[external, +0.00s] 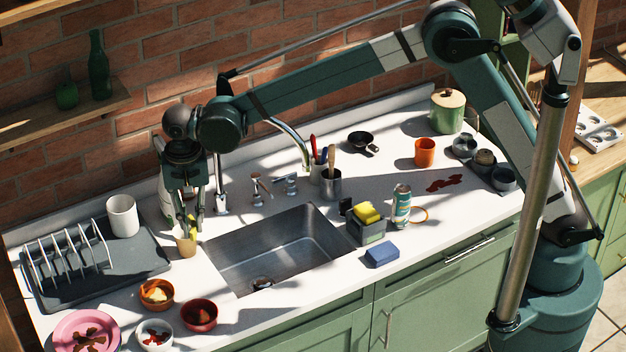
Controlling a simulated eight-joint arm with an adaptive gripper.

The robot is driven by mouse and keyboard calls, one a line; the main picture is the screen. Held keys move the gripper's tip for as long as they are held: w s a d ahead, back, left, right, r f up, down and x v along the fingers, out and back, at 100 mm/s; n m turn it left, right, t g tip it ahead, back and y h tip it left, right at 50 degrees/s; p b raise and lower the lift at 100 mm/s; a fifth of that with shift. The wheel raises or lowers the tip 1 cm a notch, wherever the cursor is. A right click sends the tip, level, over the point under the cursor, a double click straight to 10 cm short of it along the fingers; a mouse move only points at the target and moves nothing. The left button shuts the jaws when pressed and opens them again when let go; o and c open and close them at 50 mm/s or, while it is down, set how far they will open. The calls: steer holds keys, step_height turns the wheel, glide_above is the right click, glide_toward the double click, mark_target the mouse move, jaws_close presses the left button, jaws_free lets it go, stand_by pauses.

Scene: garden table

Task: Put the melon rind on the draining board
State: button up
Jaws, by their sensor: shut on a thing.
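My gripper (190,215) points down at the back left of the sink, its fingers shut on a small yellowish piece, apparently the melon rind (191,222). The fingers hide much of it. It is just above or at the mouth of a tan cup (187,245); I cannot tell whether they touch. The dark grey draining board (136,258) lies on the counter to the left of my gripper. It bears a white wire plate rack (62,257) and a white cup (122,216) at the back. Its front right part is bare.
The steel sink (285,240) is right of my gripper. Bowls, including an orange one with yellow contents (156,294) and a red one (199,315), stand in front of the board, near a pink plate (75,326).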

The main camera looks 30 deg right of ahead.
glide_above(201, 281)
step_height(201, 281, down, 7)
steer(key=shift+f, duration=0.2)
steer(key=shift+f, duration=3.1)
steer(key=shift+f, duration=0.15)
steer(key=shift+f, duration=1.7)
steer(key=shift+f, duration=0.2)
steer(key=o, duration=0.9)
steer(key=shift+c, duration=0.2)
steer(key=shift+r, duration=0.2)
